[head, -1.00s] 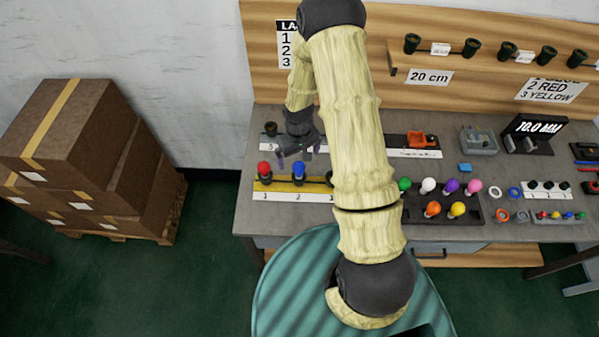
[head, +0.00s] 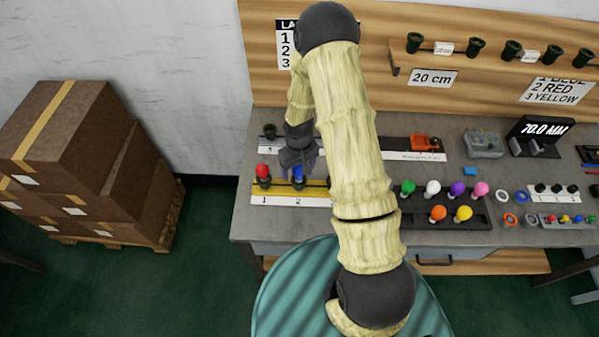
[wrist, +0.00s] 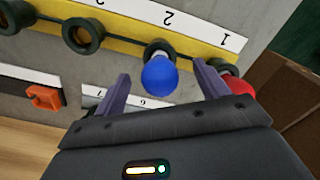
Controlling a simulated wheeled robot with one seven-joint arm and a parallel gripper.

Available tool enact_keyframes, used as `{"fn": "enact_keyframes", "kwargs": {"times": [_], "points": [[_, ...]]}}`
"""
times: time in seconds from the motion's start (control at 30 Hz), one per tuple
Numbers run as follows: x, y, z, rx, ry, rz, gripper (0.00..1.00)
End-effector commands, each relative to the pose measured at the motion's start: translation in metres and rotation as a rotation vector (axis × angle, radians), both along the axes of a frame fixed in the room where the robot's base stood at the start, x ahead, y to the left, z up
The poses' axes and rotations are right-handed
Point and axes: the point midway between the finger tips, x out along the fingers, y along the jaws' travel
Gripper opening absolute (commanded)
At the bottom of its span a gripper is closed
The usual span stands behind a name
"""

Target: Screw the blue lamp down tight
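The blue lamp (wrist: 160,76) stands in the socket (wrist: 158,50) at position 2 of the yellow strip (wrist: 125,30). In the head view the blue lamp (head: 298,174) is partly covered by my gripper (head: 298,160). In the wrist view my gripper (wrist: 162,88) is open, one finger on each side of the blue lamp, with gaps between both fingers and the bulb. How far the lamp is screwed in cannot be told.
A red lamp (head: 263,171) stands in position 1, close beside my gripper; it also shows behind a finger in the wrist view (wrist: 239,88). An empty socket (wrist: 83,37) is on the other side. A tray (head: 410,219) of coloured lamps lies to the right.

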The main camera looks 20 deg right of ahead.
Motion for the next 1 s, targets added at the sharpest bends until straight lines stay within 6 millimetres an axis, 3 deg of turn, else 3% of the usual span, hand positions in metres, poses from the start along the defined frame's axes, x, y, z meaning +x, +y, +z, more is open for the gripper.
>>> {"fn": "enact_keyframes", "kwargs": {"times": [0.03, 0.23, 0.67, 1.0], "points": [[0.0000, 0.0000, 0.0001, 0.000, 0.000, 0.000, 0.63], [0.0000, 0.0000, 0.0001, 0.000, 0.000, 0.000, 0.25], [0.0004, -0.0001, -0.0005, 0.000, 0.000, -0.030, 0.22], [0.0004, 0.0002, -0.0008, 0.000, 0.000, -0.402, 0.22]]}}
